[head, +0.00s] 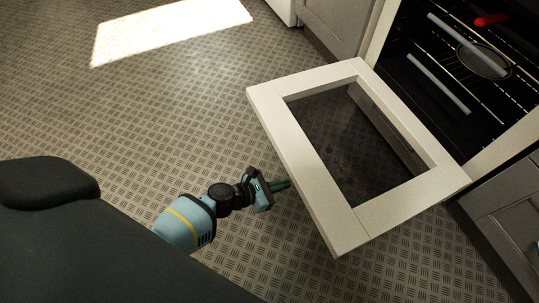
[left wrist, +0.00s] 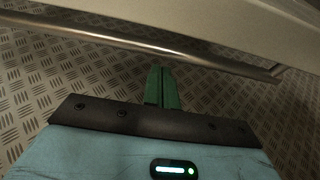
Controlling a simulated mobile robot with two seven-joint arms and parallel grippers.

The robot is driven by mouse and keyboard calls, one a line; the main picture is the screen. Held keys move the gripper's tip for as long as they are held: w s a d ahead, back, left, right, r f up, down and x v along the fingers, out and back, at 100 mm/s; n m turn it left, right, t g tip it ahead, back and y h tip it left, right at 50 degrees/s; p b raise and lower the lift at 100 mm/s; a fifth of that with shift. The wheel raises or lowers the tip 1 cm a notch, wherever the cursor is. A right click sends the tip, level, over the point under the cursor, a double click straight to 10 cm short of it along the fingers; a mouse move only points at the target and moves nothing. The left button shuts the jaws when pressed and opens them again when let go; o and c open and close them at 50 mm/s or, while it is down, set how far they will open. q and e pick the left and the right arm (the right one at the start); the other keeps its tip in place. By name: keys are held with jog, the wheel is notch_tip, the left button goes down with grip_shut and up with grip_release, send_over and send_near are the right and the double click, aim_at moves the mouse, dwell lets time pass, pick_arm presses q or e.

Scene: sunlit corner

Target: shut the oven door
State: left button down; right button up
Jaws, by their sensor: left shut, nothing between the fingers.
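The oven door (head: 300,150) is a cream frame with a dark glass window, and it stands open, swung down from the oven (head: 425,75) at the upper right. My left gripper (head: 287,184) is shut and empty, with its green fingertips close to the door's outer left edge. In the left wrist view the shut fingers (left wrist: 162,75) point toward a metal handle bar (left wrist: 150,46) that runs beneath the pale door (left wrist: 220,20). I cannot tell whether the fingertips touch the bar or door. The handle is hidden in the head view. My right gripper is not in view.
Inside the oven are wire racks and a round pan (head: 484,62) with a red handle (head: 491,19). Grey cabinets (head: 505,205) stand on both sides of the oven. The patterned floor (head: 190,110) left of the door is clear.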

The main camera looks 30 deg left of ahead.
pick_arm(q)
jog(key=shift+d+r, duration=0.1)
jog(key=shift+r, duration=1.85)
jog(key=shift+r, duration=0.1)
